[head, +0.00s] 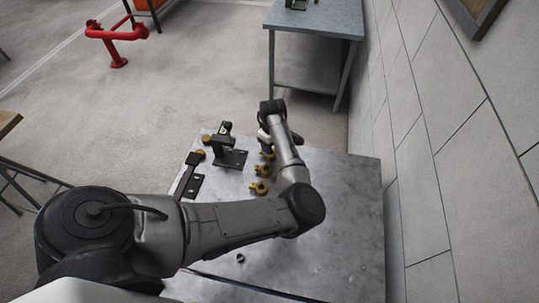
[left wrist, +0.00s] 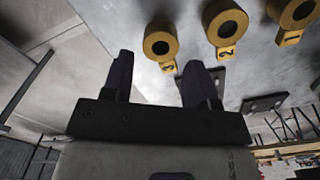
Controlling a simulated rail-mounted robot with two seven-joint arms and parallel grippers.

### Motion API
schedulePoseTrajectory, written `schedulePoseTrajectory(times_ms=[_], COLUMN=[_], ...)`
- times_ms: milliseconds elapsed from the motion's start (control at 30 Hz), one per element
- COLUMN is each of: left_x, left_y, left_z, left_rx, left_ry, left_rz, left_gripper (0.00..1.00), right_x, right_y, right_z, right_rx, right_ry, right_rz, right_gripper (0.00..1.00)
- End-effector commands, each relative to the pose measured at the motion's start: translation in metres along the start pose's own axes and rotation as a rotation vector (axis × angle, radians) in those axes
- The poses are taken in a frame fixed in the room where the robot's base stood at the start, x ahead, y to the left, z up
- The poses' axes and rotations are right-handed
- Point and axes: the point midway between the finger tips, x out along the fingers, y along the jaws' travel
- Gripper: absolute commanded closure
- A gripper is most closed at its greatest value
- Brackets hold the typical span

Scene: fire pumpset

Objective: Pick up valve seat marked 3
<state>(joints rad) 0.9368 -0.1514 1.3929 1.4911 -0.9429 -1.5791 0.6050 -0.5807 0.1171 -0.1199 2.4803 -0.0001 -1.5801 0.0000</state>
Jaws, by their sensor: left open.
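Three brass, ring-shaped valve seats with number tabs stand in a row on the grey metal table (head: 330,215). In the left wrist view, the valve seat whose tab appears to read 3 (left wrist: 160,42) is nearest the fingers. In the head view, my left wrist partly hides the far end of the row.
Black brackets stand left of the seats: an upright one (head: 226,152) and a lower one (head: 190,178). The wall (head: 440,130) is on the right. A second table (head: 318,22) and red pipework (head: 118,40) are farther back. The table's right part is clear.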

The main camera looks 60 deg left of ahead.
Motion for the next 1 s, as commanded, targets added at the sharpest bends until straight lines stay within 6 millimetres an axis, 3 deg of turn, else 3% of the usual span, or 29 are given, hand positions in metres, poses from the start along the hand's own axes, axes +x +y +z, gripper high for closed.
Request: schedulePoseTrajectory(times_ms=[233, 600, 900, 1000], left_x=[0.013, 0.055, 0.058, 0.058], left_y=[-0.001, -0.002, -0.002, -0.002], left_z=[0.000, 0.001, 0.000, 0.000], left_rx=[0.000, 0.001, 0.000, 0.000], left_ry=[0.000, -0.001, -0.001, -0.001], left_rz=[0.000, 0.000, 0.001, 0.001], left_gripper=[0.47, 0.47, 0.47, 0.54], right_x=[0.001, 0.006, 0.006, 0.006], right_y=[-0.001, 0.000, 0.002, 0.002], right_z=[0.000, 0.002, 0.002, 0.002], right_rx=[0.002, -0.001, -0.008, -0.007], right_ry=[0.000, 0.000, -0.001, -0.001], right_rz=[-0.002, 0.001, 0.006, 0.006], right_gripper=[0.57, 0.57, 0.57, 0.57])
